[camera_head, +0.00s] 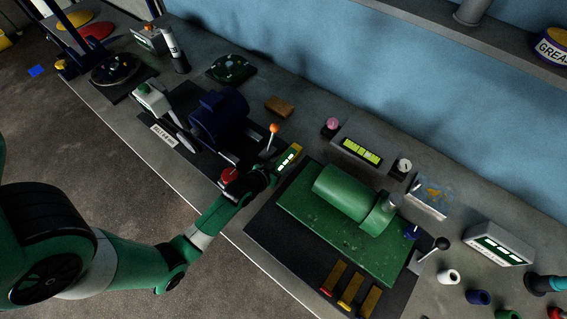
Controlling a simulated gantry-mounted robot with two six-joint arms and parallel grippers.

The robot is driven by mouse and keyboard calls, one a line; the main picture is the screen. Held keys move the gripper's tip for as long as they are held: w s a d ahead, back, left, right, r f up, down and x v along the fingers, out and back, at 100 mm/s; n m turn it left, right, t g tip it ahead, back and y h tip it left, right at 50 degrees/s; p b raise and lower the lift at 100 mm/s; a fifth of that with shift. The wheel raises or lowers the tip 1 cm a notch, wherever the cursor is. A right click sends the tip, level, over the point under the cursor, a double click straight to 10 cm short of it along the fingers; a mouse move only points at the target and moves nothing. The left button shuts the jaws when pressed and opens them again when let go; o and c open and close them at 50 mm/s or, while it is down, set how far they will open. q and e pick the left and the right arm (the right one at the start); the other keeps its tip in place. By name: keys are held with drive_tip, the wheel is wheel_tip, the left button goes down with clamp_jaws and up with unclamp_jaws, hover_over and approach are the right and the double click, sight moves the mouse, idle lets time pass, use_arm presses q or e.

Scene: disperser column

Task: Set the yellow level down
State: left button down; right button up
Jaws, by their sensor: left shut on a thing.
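The yellow level (288,160), a short bar with pale green windows, is at the centre of the head view. My left gripper (268,176) is shut on its near end. The level slants up and to the right from the gripper, between the blue motor machine and the green machine. It is at or just above the bench; I cannot tell whether it touches. The gripper's fingers are dark and small, and hide the level's near end. My right gripper is not seen.
The green machine (340,190) stands on a dark mat to the right, with several brass bars (351,289) in front. The blue motor (218,115) and an orange-knobbed lever (273,128) are to the left. A brown block (279,106) lies behind. Bare bench (300,129) shows behind the level.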

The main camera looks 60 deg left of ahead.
use_arm(q)
drive_tip(key=shift+r, duration=0.15)
drive_tip(key=shift+f, duration=0.2)
drive_tip(key=c, duration=0.6)
unclamp_jaws()
drive_tip(key=shift+s+r, duration=0.1)
drive_tip(key=shift+r, duration=0.2)
drive_tip(key=p+v, duration=0.3)
drive_tip(key=v, duration=0.8)
drive_tip(key=shift+s+d+r, duration=0.1)
drive_tip(key=shift+s+d, duration=0.1)
drive_tip(key=shift+s, duration=0.05)
